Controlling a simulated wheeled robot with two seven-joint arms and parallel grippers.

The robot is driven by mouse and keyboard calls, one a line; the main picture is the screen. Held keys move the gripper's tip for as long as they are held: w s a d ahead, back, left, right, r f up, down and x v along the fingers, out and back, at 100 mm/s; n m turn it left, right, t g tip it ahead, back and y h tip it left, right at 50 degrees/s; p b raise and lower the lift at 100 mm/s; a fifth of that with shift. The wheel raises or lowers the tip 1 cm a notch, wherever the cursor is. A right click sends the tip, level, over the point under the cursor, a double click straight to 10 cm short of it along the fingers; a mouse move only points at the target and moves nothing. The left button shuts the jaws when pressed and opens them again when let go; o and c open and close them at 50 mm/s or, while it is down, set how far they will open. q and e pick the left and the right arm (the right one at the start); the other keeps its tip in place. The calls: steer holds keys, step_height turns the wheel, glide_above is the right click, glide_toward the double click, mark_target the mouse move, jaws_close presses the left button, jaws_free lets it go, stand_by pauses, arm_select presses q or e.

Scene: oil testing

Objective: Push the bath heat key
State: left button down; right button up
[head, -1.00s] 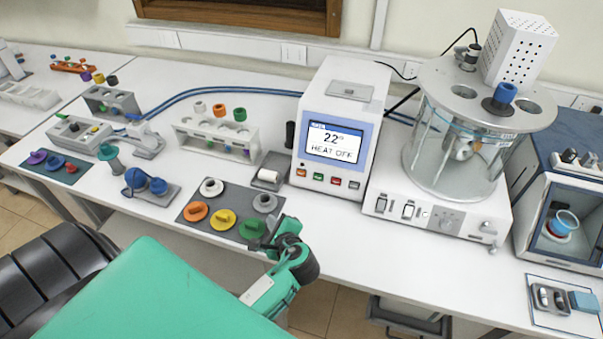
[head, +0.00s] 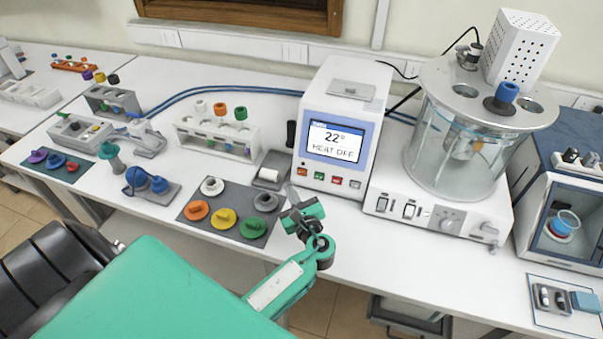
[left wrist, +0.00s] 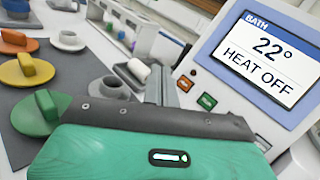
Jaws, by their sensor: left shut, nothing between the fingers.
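The bath control unit (head: 348,105) stands upright on the bench. Its screen (head: 335,142) reads 22° and HEAT OFF; the same screen (left wrist: 262,58) fills the right of the left wrist view. Below it is a row of keys: orange (head: 302,172), green (head: 319,176), red (head: 336,180) and a pale one (head: 354,184). I cannot read their labels. My left gripper (head: 293,196) is shut and empty, in front of and below the orange key, apart from the keys. In the left wrist view, the orange (left wrist: 193,72) and green (left wrist: 207,102) keys lie right of the fingers (left wrist: 163,84).
A grey mat (head: 187,213) with coloured stoppers lies left of my gripper. A roll holder (head: 269,172) stands beside the unit. The glass bath (head: 452,150) stands to the right. A white tube rack (head: 215,138) is behind the mat.

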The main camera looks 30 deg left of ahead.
mark_target(302, 173)
arm_select(q)
steer(key=w+f+b, duration=0.1)
steer(key=w, duration=0.1)
steer(key=w+a+f+b, duration=0.1)
steer(key=w+b, duration=0.2)
steer(key=w, duration=0.1)
steer(key=shift+a+f, duration=0.25)
steer(key=shift+f, duration=0.15)
steer(key=shift+w+a+f+b, duration=0.1)
steer(key=shift+w+b, duration=0.15)
steer(key=shift+w, duration=0.2)
steer(key=shift+w+a+f+b, duration=0.1)
steer(key=shift+w+b, duration=0.15)
steer(key=shift+w, duration=0.15)
steer(key=shift+w, duration=0.1)
stand_by(1.0)
steer(key=shift+w+a+f, duration=0.1)
steer(key=shift+w, duration=0.15)
steer(key=shift+w+f+b, duration=0.15)
steer(key=shift+w+b, duration=0.15)
steer(key=shift+w, duration=0.05)
stand_by(0.6)
steer(key=shift+s+r+p, duration=0.35)
steer(key=shift+s+p, duration=0.4)
